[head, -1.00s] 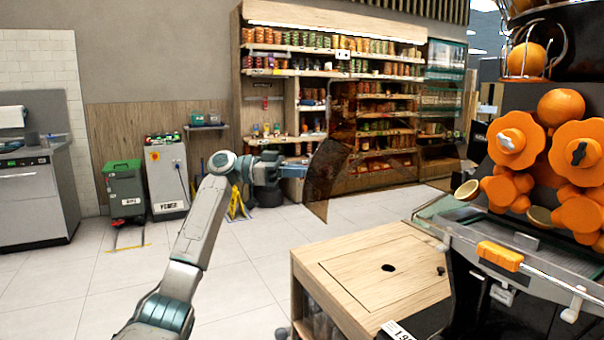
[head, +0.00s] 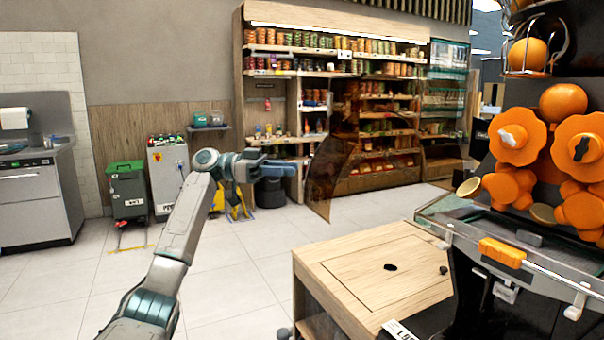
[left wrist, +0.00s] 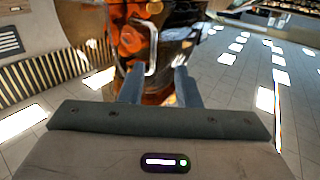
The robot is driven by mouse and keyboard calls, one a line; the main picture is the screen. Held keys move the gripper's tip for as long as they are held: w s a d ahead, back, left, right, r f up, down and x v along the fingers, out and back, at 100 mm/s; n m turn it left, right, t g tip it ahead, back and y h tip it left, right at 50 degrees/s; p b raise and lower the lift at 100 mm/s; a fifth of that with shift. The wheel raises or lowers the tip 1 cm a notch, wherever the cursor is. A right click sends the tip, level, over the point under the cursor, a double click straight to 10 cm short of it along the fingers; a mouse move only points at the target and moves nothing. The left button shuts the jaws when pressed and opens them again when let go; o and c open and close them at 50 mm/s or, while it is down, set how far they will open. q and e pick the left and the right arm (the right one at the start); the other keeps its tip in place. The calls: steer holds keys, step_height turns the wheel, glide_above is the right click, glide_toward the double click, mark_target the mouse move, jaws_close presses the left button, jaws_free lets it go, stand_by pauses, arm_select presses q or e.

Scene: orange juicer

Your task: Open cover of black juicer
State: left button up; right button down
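The black juicer (head: 500,285) stands at the right of the head view, its orange wheels (head: 514,137) uncovered. Its brown see-through cover (head: 322,180) stands swung out to the left, well away from the wheels. My left gripper (head: 288,168) is just left of the cover's outer edge, with a small gap showing. In the left wrist view its two fingers (left wrist: 157,80) are apart with nothing seen held between them. A pale metal handle loop (left wrist: 152,48) on the cover is just beyond the fingertips. My right gripper is not in view.
A wooden counter (head: 350,258) with a round hole stands in front, left of the juicer. Stocked shelves (head: 290,74) are at the back. Bins (head: 127,188) and a grey machine (head: 35,200) stand at the left. The tiled floor between is clear.

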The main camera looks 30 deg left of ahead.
arm_select(q)
steer(key=shift+b+v, duration=0.3)
steer(key=shift+v, duration=2.5)
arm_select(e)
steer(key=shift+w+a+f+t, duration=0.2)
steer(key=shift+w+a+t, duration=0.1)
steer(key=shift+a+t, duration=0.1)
